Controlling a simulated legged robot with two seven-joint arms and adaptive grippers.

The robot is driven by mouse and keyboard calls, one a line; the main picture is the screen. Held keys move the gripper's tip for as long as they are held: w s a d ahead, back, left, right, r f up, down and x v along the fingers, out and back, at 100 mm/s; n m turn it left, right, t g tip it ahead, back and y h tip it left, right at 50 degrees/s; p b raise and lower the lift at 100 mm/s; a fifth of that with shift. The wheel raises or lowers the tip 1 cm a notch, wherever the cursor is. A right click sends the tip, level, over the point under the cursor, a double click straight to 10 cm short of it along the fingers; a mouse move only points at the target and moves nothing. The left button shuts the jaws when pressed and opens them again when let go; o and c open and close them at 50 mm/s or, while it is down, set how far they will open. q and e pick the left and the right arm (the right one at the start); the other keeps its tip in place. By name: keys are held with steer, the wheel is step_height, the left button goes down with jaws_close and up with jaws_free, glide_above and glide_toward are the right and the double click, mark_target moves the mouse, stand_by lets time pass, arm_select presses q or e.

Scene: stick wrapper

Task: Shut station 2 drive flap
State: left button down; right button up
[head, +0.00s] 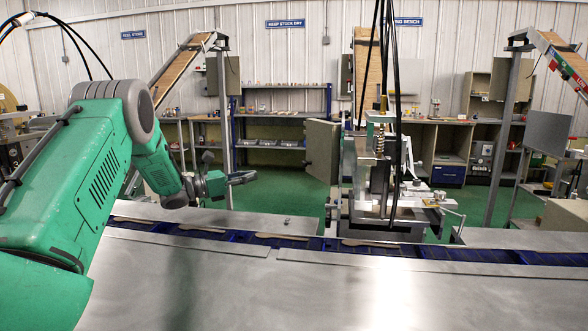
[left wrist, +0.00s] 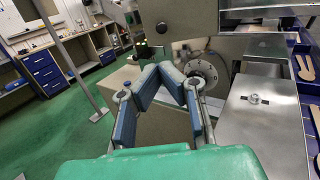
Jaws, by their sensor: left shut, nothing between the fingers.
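A beige-grey flap panel (head: 322,150) stands open at the left side of the station machine (head: 380,175) in the head view, with a small knob on its left part. In the left wrist view a beige panel with a dark knob, apparently the flap (left wrist: 195,18), is at the top. A round metal flange (left wrist: 204,72) shows below it. My left gripper (head: 256,177) is shut and empty, left of the flap and apart from it in the head view. Its blue fingers (left wrist: 172,68) meet in the left wrist view. My right gripper is not in view.
A blue conveyor (head: 290,241) carrying flat wooden pieces runs across in front of the station, with metal covers (head: 250,290) nearer me. Black cables hang before the machine. Green floor (head: 270,192) lies open behind the conveyor. Shelving (head: 283,115) and benches stand along the back wall.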

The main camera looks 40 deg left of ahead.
arm_select(q)
glide_toward(312, 163)
steer(key=x, duration=0.5)
steer(key=shift+w+a+f+b, duration=0.15)
steer(key=shift+a+b, duration=0.15)
steer(key=shift+b, duration=0.05)
steer(key=shift+w+a+f+b, duration=0.1)
steer(key=shift+w+f+b, duration=0.1)
steer(key=shift+w+b, duration=0.55)
steer(key=w+b, duration=0.3)
steer(key=b, duration=0.1)
steer(key=shift+f, duration=0.1)
steer(key=shift+w+b, duration=0.6)
steer(key=shift+w, duration=0.6)
steer(key=shift+w+d+r, duration=0.3)
steer(key=shift+w+d, duration=0.1)
steer(key=shift+w, duration=0.35)
